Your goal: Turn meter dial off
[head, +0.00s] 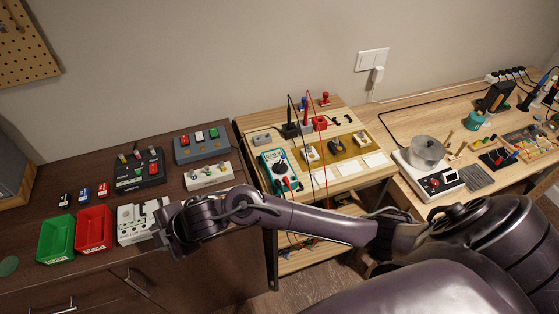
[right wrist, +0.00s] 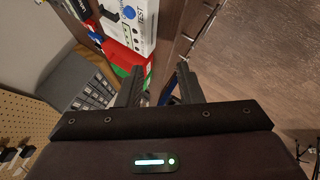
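The teal multimeter (head: 264,166) lies on the light wooden table in the head view. It has a lit display and a dark round dial (head: 281,167); the dial's setting is too small to read. Red and black leads plug into its lower end. My right arm stretches across the head view from the right, in front of the meter's table. My right gripper (right wrist: 159,87) is to the left of the meter, over the dark bench's front edge near a white box (head: 130,222). Its two fingers are apart with nothing between them. My left gripper is not in view.
Green (head: 56,239) and red (head: 94,230) trays stand on the dark bench. Pedal-like boxes (head: 138,172) stand behind them. Probe stands (head: 290,130) and a yellow board (head: 335,148) are near the meter. A pot (head: 426,152) sits on a hotplate at right.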

